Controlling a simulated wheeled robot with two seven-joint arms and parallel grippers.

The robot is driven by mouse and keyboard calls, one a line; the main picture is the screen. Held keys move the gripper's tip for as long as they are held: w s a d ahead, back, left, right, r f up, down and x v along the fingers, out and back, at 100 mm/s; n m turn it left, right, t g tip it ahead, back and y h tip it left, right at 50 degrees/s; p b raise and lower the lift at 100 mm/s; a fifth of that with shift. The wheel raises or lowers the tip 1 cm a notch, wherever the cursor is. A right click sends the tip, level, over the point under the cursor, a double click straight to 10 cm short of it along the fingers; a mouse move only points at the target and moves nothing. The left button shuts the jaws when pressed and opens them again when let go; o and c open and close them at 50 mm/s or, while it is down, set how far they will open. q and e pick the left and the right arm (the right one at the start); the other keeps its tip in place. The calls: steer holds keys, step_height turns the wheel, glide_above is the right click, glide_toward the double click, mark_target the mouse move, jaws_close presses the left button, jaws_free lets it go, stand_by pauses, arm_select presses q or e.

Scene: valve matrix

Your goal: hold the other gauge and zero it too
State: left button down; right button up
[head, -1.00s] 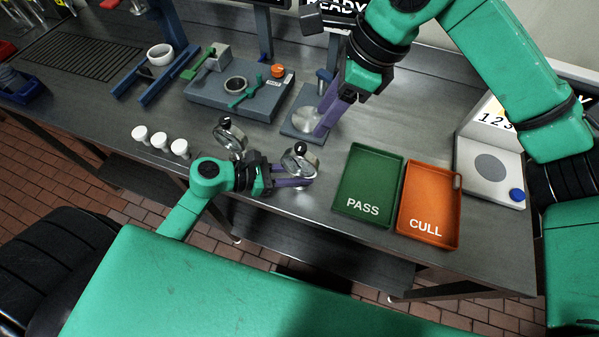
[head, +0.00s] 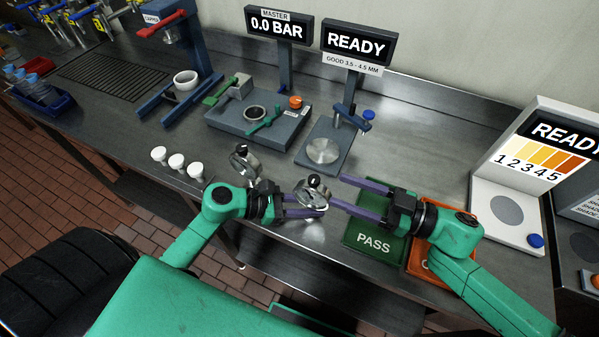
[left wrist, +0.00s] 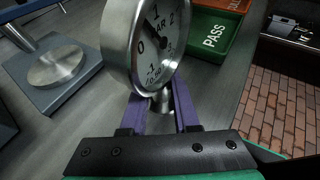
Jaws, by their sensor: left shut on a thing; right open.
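A round steel gauge (head: 312,193) with a dark knob on top is upright in my left gripper (head: 300,207), near the bench's front edge. In the left wrist view the two purple fingers close on the stem below the gauge's dial (left wrist: 160,45). Its needle appears to point up and left, above the 0 mark. A second, similar gauge (head: 245,163) stands on the bench behind my left gripper. My right gripper (head: 336,192) is open and empty, its fingertips just right of the held gauge. Whether they touch it is unclear.
The MASTER display (head: 277,27) reads 0.0 BAR above a grey fixture (head: 230,122) with a green lever. A READY station (head: 322,150) has a metal disc. A green PASS tray (head: 374,242) and orange CULL tray (head: 420,258) lie under my right arm. Several white knobs (head: 177,162) stand left.

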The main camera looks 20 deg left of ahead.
mark_target(299, 182)
steer(key=a, duration=1)
steer(key=shift+w+a, duration=0.3)
steer(key=shift+a, duration=0.05)
steer(key=shift+c, duration=0.4)
jaws_close()
